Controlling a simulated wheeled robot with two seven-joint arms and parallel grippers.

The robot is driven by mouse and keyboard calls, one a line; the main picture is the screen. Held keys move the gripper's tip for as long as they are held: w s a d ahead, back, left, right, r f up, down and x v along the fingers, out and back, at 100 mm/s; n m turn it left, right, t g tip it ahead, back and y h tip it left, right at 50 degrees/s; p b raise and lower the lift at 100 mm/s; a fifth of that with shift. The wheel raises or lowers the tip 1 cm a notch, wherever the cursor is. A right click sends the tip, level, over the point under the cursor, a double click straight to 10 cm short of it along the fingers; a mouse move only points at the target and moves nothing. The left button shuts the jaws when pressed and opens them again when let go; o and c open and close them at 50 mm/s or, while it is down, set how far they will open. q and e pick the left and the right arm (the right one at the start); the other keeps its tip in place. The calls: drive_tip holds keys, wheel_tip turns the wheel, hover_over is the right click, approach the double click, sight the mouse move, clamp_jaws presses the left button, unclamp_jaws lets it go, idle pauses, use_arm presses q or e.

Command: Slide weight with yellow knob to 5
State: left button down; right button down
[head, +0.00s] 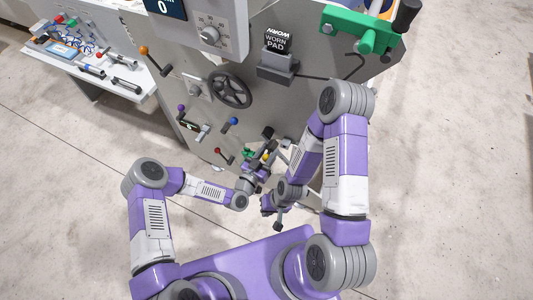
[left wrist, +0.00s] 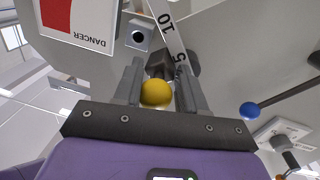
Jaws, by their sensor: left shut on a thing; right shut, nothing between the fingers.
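The yellow knob (left wrist: 156,93) sits between the two fingers of my left gripper (left wrist: 160,78), which is shut on it. Behind the knob is the dark weight (left wrist: 158,63), partly hidden by the fingers. A white scale strip (left wrist: 172,32) runs past it; the numeral 5 shows close beside the weight and 10 farther up. Exact alignment with the 5 mark cannot be told. In the head view the yellow knob (head: 264,156) is a small spot at my left gripper (head: 260,166), low on the machine panel. My right gripper (head: 278,226) is shut and empty, lower and apart from it.
A blue-knobbed lever (left wrist: 249,110) is to the right in the left wrist view. A red-knobbed lever (head: 218,151), a handwheel (head: 231,90) and a danger sign (left wrist: 80,24) are near. A side table (head: 85,58) holds tools. Floor on the right is clear.

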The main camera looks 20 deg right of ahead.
use_arm(q)
drive_tip(key=c, duration=1)
unclamp_jaws()
drive_tip(key=shift+s+d+r, duration=0.15)
drive_tip(key=shift+d+r, duration=0.05)
drive_tip(key=shift+o, duration=0.9)
drive_tip(key=shift+a+f, duration=0.1)
drive_tip(key=shift+a, duration=0.1)
drive_tip(key=p+v, duration=0.1)
drive_tip(key=v, duration=0.6)
drive_tip(key=shift+s, duration=0.2)
